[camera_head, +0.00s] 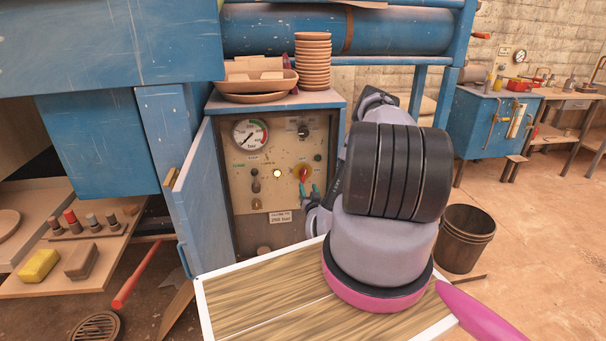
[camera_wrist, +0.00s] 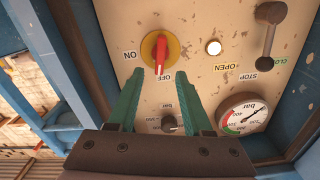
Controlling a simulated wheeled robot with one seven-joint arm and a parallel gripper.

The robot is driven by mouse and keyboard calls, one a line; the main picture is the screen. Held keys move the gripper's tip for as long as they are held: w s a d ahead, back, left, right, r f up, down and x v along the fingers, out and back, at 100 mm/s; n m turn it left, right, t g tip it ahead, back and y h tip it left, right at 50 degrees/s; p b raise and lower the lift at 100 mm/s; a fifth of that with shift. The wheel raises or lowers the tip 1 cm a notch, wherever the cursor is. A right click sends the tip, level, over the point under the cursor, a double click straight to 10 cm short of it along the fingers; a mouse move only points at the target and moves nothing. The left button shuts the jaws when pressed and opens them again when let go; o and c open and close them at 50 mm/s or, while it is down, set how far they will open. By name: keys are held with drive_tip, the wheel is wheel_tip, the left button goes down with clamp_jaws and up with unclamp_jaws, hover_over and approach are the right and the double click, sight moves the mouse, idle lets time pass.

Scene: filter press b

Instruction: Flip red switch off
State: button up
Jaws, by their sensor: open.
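The red switch (camera_wrist: 161,52) is a red handle on a round yellow plate on the control panel; it also shows in the head view (camera_head: 303,174). In the wrist view the handle points down toward the OFF label, and the ON label is to its left. My gripper (camera_wrist: 160,74) is open, with its teal fingers pointing at the switch. The handle's lower end appears between the fingertips; I cannot tell whether they touch it. In the head view my gripper (camera_head: 309,190) is just below the switch, partly hidden by my arm.
The panel sits in a blue cabinet (camera_head: 325,101) with its door (camera_head: 190,195) open to the left. A pressure gauge (camera_head: 250,136), lit lamp (camera_wrist: 214,47), lever (camera_wrist: 271,35) and dark knob (camera_wrist: 170,124) are nearby. Stacked clay dishes (camera_head: 312,62) stand on top. A bucket (camera_head: 465,238) stands right.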

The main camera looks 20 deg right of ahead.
sight(304, 176)
drive_tip(key=x, duration=1)
